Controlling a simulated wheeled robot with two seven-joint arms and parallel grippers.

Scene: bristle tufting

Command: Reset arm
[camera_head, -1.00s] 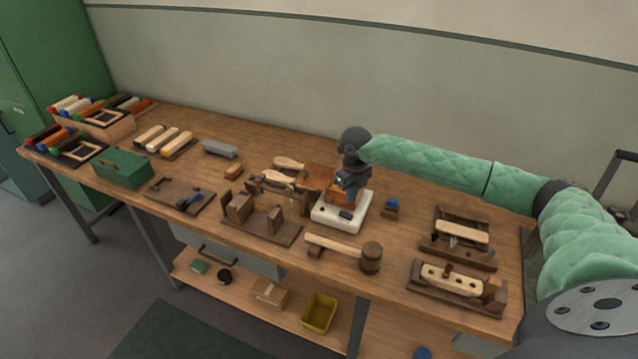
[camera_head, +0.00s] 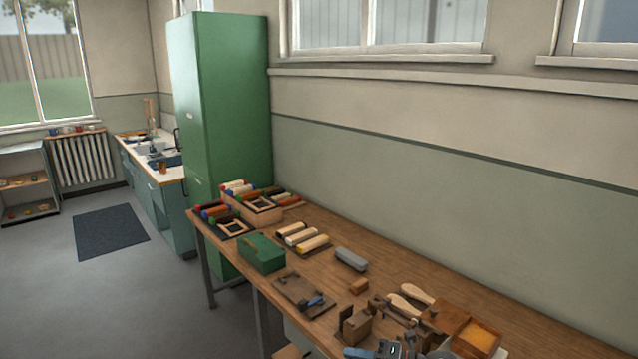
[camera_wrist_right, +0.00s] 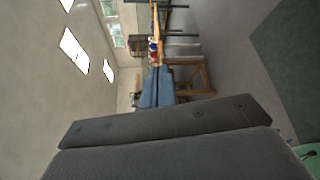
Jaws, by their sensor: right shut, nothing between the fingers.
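The head view looks along the wooden workbench (camera_head: 400,275) toward its far left end. In the right wrist view, the blue-grey fingers (camera_wrist_right: 157,85) lie close together with nothing visible held. Large dark grey parts of my own arm fill the lower part of that view. My left gripper is in neither current view.
A wooden box with an orange inside (camera_head: 478,336), pale-handled tools (camera_head: 412,297), a grey block (camera_head: 351,259) and a green toolbox (camera_head: 262,252) stand on the bench. A tall green cabinet (camera_head: 222,110) stands behind its far end.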

